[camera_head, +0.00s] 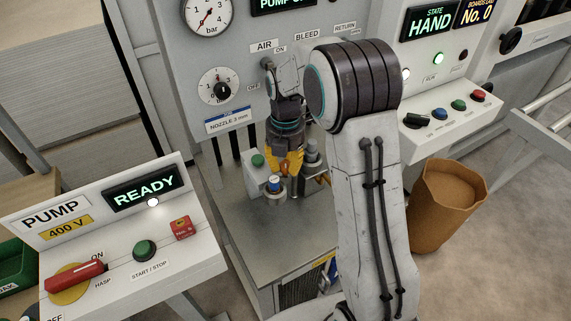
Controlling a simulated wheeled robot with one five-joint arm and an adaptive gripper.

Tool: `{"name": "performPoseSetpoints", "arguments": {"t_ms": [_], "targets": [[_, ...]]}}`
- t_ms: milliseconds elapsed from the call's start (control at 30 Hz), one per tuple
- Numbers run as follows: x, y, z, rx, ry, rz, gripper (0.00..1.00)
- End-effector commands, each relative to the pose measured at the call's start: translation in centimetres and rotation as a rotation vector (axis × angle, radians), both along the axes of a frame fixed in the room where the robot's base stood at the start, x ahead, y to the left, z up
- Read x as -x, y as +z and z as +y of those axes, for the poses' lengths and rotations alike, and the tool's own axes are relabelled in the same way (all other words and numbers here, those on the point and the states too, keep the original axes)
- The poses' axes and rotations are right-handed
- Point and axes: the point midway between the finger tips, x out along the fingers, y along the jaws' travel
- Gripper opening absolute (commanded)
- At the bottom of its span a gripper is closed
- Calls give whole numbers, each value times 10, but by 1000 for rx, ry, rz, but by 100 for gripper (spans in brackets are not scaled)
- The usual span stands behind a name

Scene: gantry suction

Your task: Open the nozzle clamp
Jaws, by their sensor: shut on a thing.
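My gripper (286,167) points down over the grey bench, with yellow-orange fingers. It is shut on a small part of the fixture there. The fingers hide that part, so I cannot tell for sure that it is the nozzle clamp. A short cylinder with a blue top (274,184) stands just in front of the fingertips. A grey upright cylinder (312,152) stands to their right, partly behind my arm. A white box with a green button (258,160) is to their left. The label "NOZZLE 3 mm" (228,121) is on the panel behind.
The bench top (265,235) is clear in front. The pump console (120,240) reads READY at the left, with a red handle (75,275). The hand-state console (445,110) and a brown bin (445,205) stand at the right. Gauges and the panel close off the back.

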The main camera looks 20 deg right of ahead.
Motion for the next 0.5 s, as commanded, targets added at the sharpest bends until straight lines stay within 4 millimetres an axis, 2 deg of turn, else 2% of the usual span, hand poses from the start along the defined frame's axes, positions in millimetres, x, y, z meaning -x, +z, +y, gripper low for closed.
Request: {"name": "performPoseSetpoints", "arguments": {"t_ms": [500], "targets": [[1, -3, 0, 1, -450, 5, 0]]}}
